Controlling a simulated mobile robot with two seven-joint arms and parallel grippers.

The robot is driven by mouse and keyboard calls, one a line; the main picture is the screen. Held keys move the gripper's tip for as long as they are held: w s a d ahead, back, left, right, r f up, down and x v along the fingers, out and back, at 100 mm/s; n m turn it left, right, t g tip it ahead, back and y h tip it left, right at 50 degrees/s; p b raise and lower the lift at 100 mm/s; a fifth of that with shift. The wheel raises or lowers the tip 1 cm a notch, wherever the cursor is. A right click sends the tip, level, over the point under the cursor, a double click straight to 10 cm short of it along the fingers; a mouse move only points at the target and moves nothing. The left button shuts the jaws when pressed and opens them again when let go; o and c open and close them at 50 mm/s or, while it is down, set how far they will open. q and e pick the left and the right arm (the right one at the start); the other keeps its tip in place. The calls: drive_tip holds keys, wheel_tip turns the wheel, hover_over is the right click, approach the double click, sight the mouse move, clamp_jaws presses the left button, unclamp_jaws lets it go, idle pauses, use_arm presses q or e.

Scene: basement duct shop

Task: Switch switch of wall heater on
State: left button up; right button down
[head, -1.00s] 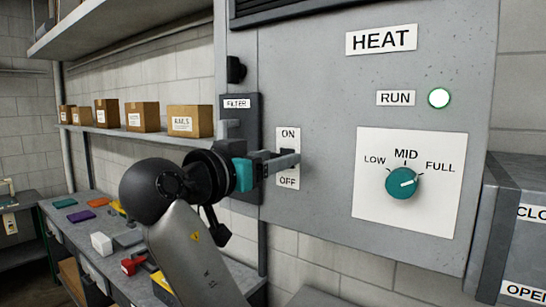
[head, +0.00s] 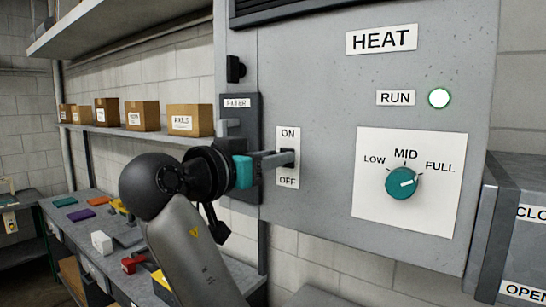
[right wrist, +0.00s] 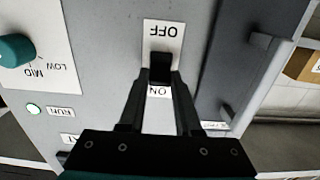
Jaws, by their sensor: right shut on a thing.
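The heater switch (right wrist: 160,68) is a dark lever on a white plate (head: 287,178) marked ON at the top and OFF at the bottom in the head view. In the upside-down right wrist view the lever shows close to the ON word; its exact tilt is unclear. My right gripper (head: 288,158) reaches it from the left. In the right wrist view its two fingers (right wrist: 160,80) are shut on the lever, one on each side. The fingers partly hide the lever in the head view. My left gripper is not in view.
The grey heater panel (head: 330,90) carries a RUN lamp (head: 439,98) with a green rim and a teal knob (head: 403,183) right of the switch. A dark filter box (head: 240,160) stands close to the gripper's left. A workbench (head: 75,228) with small items lies lower left.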

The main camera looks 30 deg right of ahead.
drive_tip(key=shift+r+y+p, duration=0.2)
drive_tip(key=shift+y+p, duration=0.2)
drive_tip(key=shift+y, duration=0.2)
drive_tip(key=c, duration=0.6)
unclamp_jaws()
drive_tip(key=b+v, duration=0.4)
drive_tip(key=v, duration=1.1)
drive_tip(key=shift+w+a+r, duration=0.1)
drive_tip(key=shift+r, duration=0.05)
